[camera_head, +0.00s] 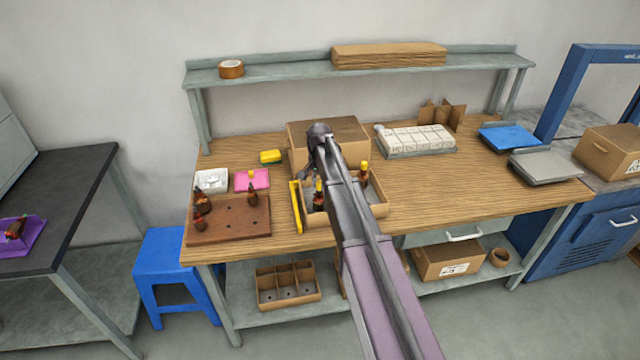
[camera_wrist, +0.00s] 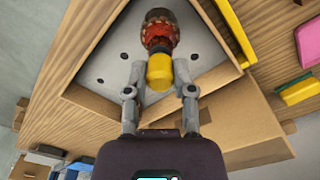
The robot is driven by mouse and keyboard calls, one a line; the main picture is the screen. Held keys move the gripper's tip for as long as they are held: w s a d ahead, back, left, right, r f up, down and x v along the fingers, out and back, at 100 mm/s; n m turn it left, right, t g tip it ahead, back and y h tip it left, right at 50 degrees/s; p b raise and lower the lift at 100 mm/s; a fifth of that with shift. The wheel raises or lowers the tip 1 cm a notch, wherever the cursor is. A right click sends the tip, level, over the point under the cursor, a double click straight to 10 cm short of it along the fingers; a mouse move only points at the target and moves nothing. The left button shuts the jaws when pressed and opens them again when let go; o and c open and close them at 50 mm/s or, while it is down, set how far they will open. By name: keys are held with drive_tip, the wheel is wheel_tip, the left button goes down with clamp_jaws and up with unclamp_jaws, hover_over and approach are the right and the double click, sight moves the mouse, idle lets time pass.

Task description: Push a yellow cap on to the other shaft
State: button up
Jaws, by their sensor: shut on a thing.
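An armature (camera_wrist: 160,32) with copper windings stands in the cardboard tray (camera_wrist: 95,102), and a yellow cap (camera_wrist: 160,72) is at its near end. My gripper (camera_wrist: 160,76) is shut on that yellow cap, one finger on each side. In the head view my gripper (camera_head: 312,178) is partly hidden by my arm, and this armature (camera_head: 319,201) shows below it. A second armature (camera_head: 363,179) with a yellow top stands at the tray's right side.
The board holds more armatures (camera_head: 200,207) at its left. Behind it are a white tray (camera_head: 212,177), a pink tray (camera_head: 242,180) and a yellow block (camera_head: 270,156). A yellow strip (camera_head: 295,208) lines the tray's left wall. A closed carton (camera_head: 350,130) stands behind the tray.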

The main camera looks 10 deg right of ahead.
drive_tip(key=shift+f+b, duration=0.4)
drive_tip(key=shift+f, duration=0.05)
drive_tip(key=o, duration=0.8)
idle(0.4)
